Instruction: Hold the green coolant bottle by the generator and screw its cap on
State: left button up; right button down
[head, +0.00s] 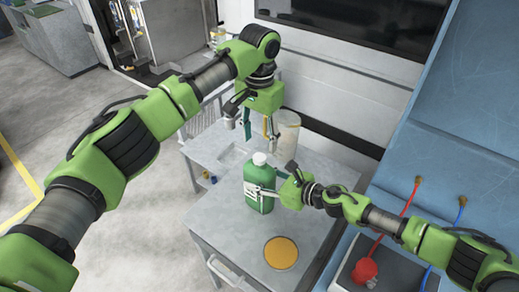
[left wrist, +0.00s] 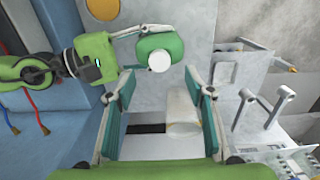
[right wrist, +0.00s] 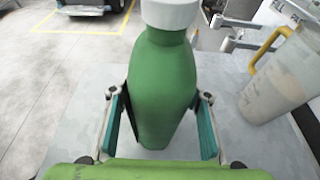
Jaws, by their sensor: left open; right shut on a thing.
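The green coolant bottle (head: 259,185) stands upright on the grey cart top, with a white cap (head: 259,158) on its neck. My right gripper (head: 262,192) is shut on the bottle's body from the right; the right wrist view shows the bottle (right wrist: 165,90) between its fingers, with the white cap (right wrist: 170,12) cut by the top edge. My left gripper (head: 258,128) is open and empty above and behind the bottle, pointing down. In the left wrist view the bottle (left wrist: 150,48) and cap (left wrist: 159,60) lie beyond the open fingers. How tightly the cap sits cannot be told.
A translucent jug (head: 287,133) with a yellowish handle stands behind the bottle. A round yellow disc (head: 281,253) lies on the cart top (head: 225,225) in front. A blue machine with red and blue hoses is at right. The cart's left front is clear.

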pick_arm(q)
notch_tip(320, 180, up, 6)
pick_arm(e)
jog(key=shift+f, duration=0.1)
pick_arm(q)
jog(key=shift+r, duration=0.1)
pick_arm(e)
jog(key=c, duration=1)
grip_release()
jog(key=shift+c, duration=0.2)
jog(key=shift+d, duration=0.1)
jog(key=v, duration=1.2)
